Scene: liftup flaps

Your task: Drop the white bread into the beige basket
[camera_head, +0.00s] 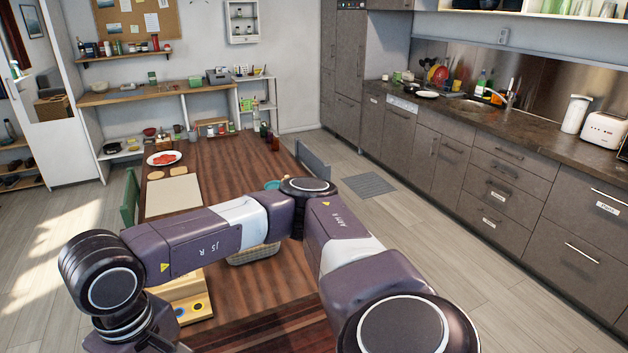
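The beige basket (254,254) sits on the brown wooden table (240,165), and my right arm hides its upper part. I cannot make out a white bread anywhere in the head view. My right arm, marked with an R, stretches across the table from the lower right to the lower left. Its wrist is at the lower left, and no gripper fingers show there. My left gripper is not in view.
A white plate with red food (164,158), small tan round pieces (156,175) and a pale board (173,196) lie on the table's left side. A light wooden item with coloured dots (188,300) is near the lower left. The table's back middle is clear.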

